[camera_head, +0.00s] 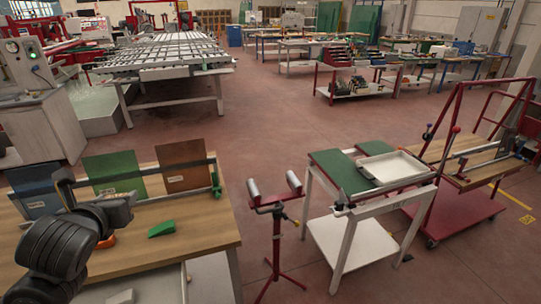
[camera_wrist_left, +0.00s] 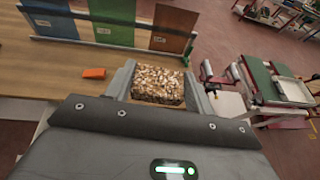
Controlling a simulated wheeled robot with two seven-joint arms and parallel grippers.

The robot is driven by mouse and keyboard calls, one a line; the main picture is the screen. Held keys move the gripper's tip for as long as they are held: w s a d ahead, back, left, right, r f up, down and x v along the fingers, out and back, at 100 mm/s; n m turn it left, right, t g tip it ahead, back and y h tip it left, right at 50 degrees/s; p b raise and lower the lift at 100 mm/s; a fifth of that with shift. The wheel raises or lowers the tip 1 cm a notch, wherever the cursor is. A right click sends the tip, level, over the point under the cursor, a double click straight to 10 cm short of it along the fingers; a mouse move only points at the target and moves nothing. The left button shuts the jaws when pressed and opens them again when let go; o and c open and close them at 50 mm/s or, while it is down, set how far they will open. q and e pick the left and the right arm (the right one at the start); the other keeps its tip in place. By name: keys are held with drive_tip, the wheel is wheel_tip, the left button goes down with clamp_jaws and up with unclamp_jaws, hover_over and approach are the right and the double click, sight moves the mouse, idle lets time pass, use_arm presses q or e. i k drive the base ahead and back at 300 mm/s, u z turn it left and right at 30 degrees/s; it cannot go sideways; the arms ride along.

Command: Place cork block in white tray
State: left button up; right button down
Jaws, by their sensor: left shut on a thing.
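My left gripper (camera_head: 122,205) is over the wooden table at the left in the head view. In the left wrist view the gripper (camera_wrist_left: 160,80) is shut on a speckled brown cork block (camera_wrist_left: 158,86), which sits between its two fingers. I cannot make out the block in the head view. The white tray (camera_head: 394,167) lies on the right part of a green-topped white stand, well to the right of my gripper. The tray also shows at the right of the left wrist view (camera_wrist_left: 294,88). My right gripper is not in view.
The wooden table (camera_head: 205,228) holds a rack of coloured panels (camera_head: 114,171), a green wedge (camera_head: 161,229) and an orange piece (camera_head: 106,241). A red roller stand (camera_head: 275,222) stands between this table and the white stand (camera_head: 345,222). A red cart (camera_head: 455,212) is farther right.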

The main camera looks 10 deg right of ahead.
sight(396, 174)
drive_tip(key=z, duration=0.9)
drive_tip(key=i, duration=1.15)
drive_tip(key=z, duration=1.15)
drive_tip(key=i, duration=1.35)
drive_tip(key=z, duration=0.1)
